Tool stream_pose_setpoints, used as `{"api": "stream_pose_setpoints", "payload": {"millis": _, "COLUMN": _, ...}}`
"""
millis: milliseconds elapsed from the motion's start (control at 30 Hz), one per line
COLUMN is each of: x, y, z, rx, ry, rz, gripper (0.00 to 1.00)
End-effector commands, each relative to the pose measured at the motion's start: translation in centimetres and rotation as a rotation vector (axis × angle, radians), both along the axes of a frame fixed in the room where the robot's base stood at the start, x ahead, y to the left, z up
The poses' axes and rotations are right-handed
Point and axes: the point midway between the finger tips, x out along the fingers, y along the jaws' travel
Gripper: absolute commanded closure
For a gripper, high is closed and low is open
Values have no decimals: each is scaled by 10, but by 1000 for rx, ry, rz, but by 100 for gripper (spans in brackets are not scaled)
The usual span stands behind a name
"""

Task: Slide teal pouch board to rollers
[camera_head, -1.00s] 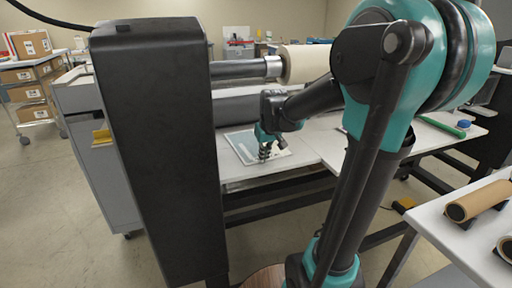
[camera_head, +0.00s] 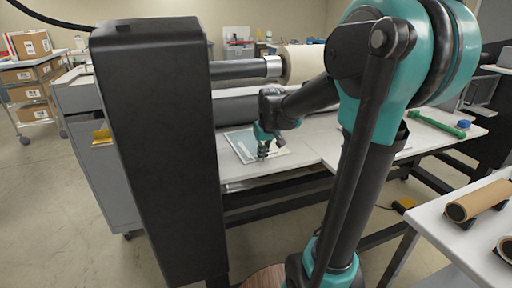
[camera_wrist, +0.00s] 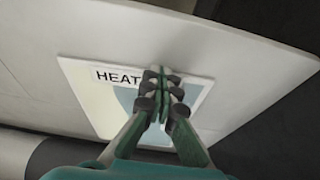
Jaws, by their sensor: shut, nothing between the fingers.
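The pouch board (camera_head: 240,146) is a flat pale sheet with a blue-teal area, lying on the white table in front of the rollers. In the wrist view the board (camera_wrist: 92,90) shows a cream area, a blue-teal area and a label starting "HEAT"; my fingers cover the rest. My gripper (camera_head: 263,155) is shut and empty, pointing down at the board's near right part. Its fingertips (camera_wrist: 160,80) overlap the label edge in the wrist view. I cannot tell whether they touch the board. The dark lower roller (camera_head: 250,109) lies behind the board, with a gap between.
A black machine post (camera_head: 160,150) hides the table's left side. A green tool (camera_head: 440,124) lies at the table's right. Brown rolls (camera_head: 478,200) sit on a white side table.

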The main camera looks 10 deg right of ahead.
Motion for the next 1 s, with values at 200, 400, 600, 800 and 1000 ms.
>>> {"api": "stream_pose_setpoints", "payload": {"millis": 200, "x": 5, "y": 1, "z": 0, "rx": 0, "ry": 0, "rz": 0, "gripper": 100}}
{"api": "stream_pose_setpoints", "payload": {"millis": 400, "x": 10, "y": 2, "z": 0, "rx": 0, "ry": 0, "rz": 0, "gripper": 100}}
{"api": "stream_pose_setpoints", "payload": {"millis": 600, "x": 14, "y": 3, "z": 0, "rx": 0, "ry": 0, "rz": 0, "gripper": 100}}
{"api": "stream_pose_setpoints", "payload": {"millis": 800, "x": 18, "y": 4, "z": 0, "rx": 0, "ry": 0, "rz": 0, "gripper": 100}}
{"api": "stream_pose_setpoints", "payload": {"millis": 1000, "x": 23, "y": 5, "z": 0, "rx": 0, "ry": 0, "rz": 0, "gripper": 100}}
